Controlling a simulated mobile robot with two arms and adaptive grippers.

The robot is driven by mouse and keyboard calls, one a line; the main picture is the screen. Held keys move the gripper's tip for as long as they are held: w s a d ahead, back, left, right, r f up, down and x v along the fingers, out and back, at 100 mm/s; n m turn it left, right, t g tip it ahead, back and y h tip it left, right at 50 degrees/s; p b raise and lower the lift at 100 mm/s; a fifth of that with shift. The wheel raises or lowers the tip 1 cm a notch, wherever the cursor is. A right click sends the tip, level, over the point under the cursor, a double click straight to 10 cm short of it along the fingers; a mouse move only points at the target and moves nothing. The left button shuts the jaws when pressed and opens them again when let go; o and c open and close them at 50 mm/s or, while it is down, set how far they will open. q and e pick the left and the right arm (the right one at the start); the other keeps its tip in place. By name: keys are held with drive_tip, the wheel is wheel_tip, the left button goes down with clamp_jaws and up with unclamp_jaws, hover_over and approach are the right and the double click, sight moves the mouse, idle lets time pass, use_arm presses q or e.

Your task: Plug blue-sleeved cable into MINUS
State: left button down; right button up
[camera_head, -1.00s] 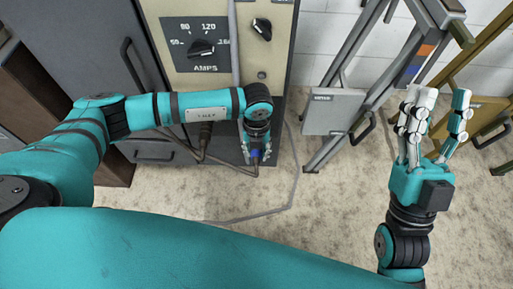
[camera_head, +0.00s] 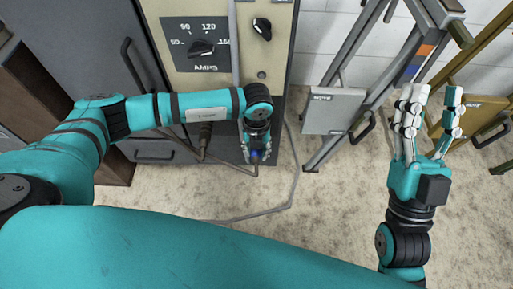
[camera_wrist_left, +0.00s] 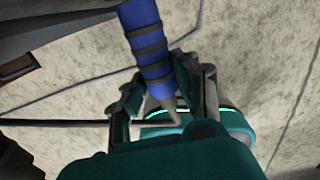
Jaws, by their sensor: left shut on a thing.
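The blue-sleeved cable plug (camera_wrist_left: 150,45) is held in my left gripper (camera_wrist_left: 160,95), its banded blue sleeve sticking out beyond the fingers in the left wrist view. In the head view only a small patch of the blue sleeve (camera_head: 254,154) shows between the fingertips. The left gripper (camera_head: 255,153) points down in front of the beige welder's lower front. The MINUS socket cannot be made out; my left arm covers part of the panel. My right gripper (camera_head: 431,100) is open and empty, fingers pointing up at the right.
The beige machine (camera_head: 274,60) carries an AMPS dial (camera_head: 201,48) and a smaller knob (camera_head: 262,28). Another dark plug (camera_head: 205,131) sits low on its front. A grey cable (camera_head: 293,180) runs along the floor. A grey metal frame with a sign plate (camera_head: 333,111) stands to the right.

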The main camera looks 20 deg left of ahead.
use_arm(q)
drive_tip(key=shift+w, duration=0.2)
idle(0.7)
drive_tip(key=c, duration=0.8)
unclamp_jaws()
drive_tip(key=o, duration=0.6)
drive_tip(key=shift+c, duration=0.2)
wheel_tip(320, 180, up, 12)
